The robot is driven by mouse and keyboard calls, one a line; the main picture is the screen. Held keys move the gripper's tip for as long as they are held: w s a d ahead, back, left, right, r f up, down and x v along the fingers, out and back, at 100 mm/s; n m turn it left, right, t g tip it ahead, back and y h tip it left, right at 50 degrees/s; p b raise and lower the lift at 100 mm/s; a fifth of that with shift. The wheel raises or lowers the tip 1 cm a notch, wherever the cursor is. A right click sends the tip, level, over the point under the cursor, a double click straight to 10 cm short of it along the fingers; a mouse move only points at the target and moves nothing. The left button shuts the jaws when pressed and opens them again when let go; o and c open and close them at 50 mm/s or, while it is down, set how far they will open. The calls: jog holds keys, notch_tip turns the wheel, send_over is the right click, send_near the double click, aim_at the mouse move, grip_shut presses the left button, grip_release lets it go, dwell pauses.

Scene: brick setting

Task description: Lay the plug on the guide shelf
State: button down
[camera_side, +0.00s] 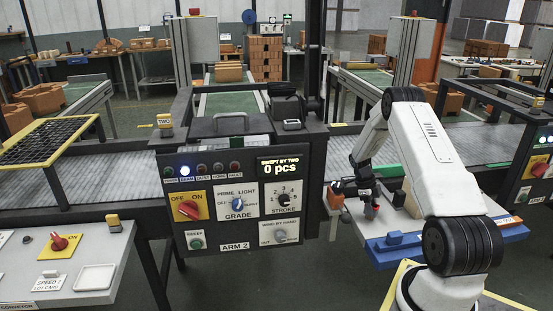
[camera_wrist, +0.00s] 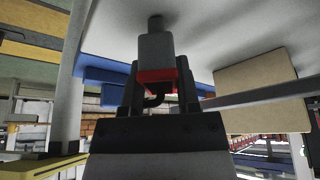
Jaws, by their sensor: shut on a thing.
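My gripper (camera_wrist: 160,88) is shut on a grey block-like piece (camera_wrist: 155,50) with a red band and a dark stub, which I take to be the plug. In the side view my gripper (camera_side: 366,192) points down, with a small dark and red piece (camera_side: 371,211) at its tips. This is over or at a pale board with a blue edge (camera_side: 400,246), which may be the guide shelf. In the wrist view the pale surface (camera_wrist: 220,30) fills the top, close behind the held piece. Whether the piece touches it I cannot tell.
A tan block (camera_wrist: 262,86) stands on the pale surface beside my gripper; it also shows in the side view (camera_side: 411,198). The control box (camera_side: 240,195) stands left of my gripper, with an orange part (camera_side: 335,198) at its right edge. A conveyor (camera_side: 110,178) runs behind.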

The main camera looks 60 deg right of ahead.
jog(key=shift+f, duration=0.1)
jog(key=shift+c, duration=1.6)
grip_release()
jog(key=v, duration=1.2)
